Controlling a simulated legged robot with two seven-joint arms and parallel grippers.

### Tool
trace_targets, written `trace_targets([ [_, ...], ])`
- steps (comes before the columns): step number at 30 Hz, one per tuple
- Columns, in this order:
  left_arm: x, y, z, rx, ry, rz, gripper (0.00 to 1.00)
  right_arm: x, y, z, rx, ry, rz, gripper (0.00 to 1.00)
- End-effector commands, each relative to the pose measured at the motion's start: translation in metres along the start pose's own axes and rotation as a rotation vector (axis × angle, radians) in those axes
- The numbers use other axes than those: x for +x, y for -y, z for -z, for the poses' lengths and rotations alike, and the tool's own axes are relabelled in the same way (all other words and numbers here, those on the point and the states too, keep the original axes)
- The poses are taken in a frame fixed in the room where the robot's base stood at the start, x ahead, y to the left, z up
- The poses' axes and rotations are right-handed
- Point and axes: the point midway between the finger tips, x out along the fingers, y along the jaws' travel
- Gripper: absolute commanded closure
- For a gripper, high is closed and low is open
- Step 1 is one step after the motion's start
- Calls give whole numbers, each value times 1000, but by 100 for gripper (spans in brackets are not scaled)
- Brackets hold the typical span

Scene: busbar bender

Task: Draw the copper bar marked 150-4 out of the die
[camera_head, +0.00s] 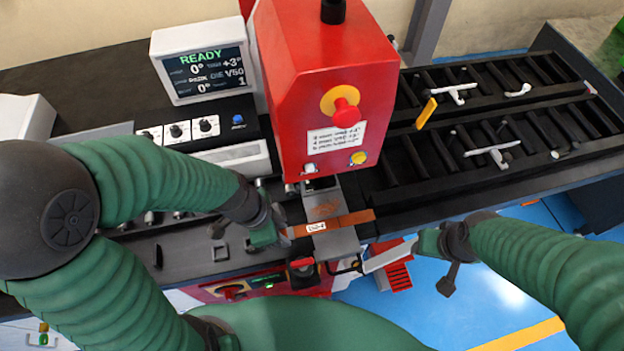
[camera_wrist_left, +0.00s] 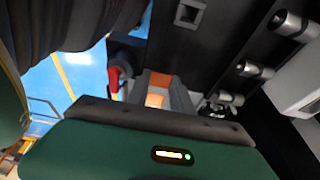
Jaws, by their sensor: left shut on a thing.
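The copper bar (camera_head: 358,217) lies across the grey die block (camera_head: 338,244) under the red press head, with a white label (camera_head: 316,226) near its left part. The label is too small to read surely. My left gripper (camera_head: 282,234) is shut on the bar's left end, and the bar still lies over the die.
The red press (camera_head: 325,75) stands close above the bar. A screen (camera_head: 203,72) reading READY stands at left. A red emergency knob (camera_head: 302,264) sits on the front edge. A roller table (camera_head: 500,120) with white clamps extends right. Blue floor lies in front at right.

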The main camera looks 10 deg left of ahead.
Motion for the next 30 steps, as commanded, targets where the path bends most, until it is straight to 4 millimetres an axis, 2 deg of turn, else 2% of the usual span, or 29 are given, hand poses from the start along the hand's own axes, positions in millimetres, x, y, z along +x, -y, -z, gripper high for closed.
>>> trace_targets([
  [11, -2, -2, 1, -1, 0, -1, 100, 0, 0, 0, 0, 0, 0, 51],
  [25, -46, -2, 14, -1, 0, 0, 100, -43, 0, 10, 0, -1, 0, 51],
  [30, -49, -2, 15, -1, 0, -1, 100, -47, 0, 11, 0, -1, 0, 51],
])
